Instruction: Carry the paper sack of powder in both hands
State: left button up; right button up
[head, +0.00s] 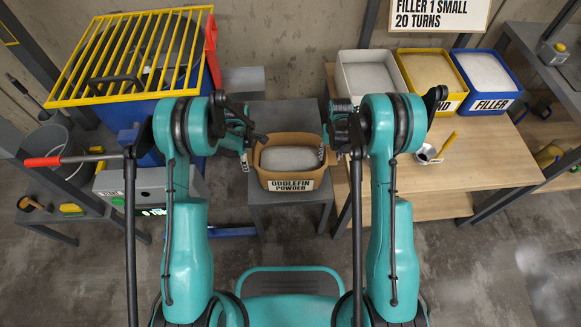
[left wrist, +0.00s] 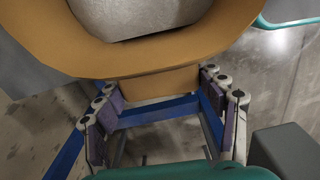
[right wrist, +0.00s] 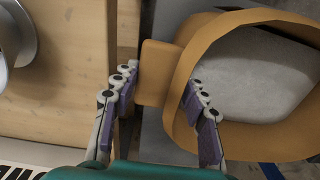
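The paper sack (head: 290,185) is orange-brown with an open rolled rim and a label reading ODDLEFIN POWDER. Grey powder shows inside it. It sits upright on a small grey stand (head: 270,218). My left gripper (head: 250,148) is at its left side; in the left wrist view its fingers (left wrist: 160,85) flank a tab of the sack (left wrist: 157,84) below the rim, touching its edges. My right gripper (head: 330,150) is at its right side; in the right wrist view its fingers (right wrist: 162,78) close on a tab of the sack (right wrist: 155,70). The inner contact faces are partly hidden.
A blue machine with a yellow grille (head: 130,60) stands at the left. Grey floor lies open in front.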

pick_arm(q)
jog(key=c, duration=0.5)
pick_arm(e)
jog(key=c, duration=0.5)
pick_arm(q)
jog(key=c, duration=0.6)
pick_arm(e)
grip_shut()
pick_arm(q)
jog(key=shift+r, duration=0.15)
pick_arm(e)
jog(key=shift+r, duration=0.2)
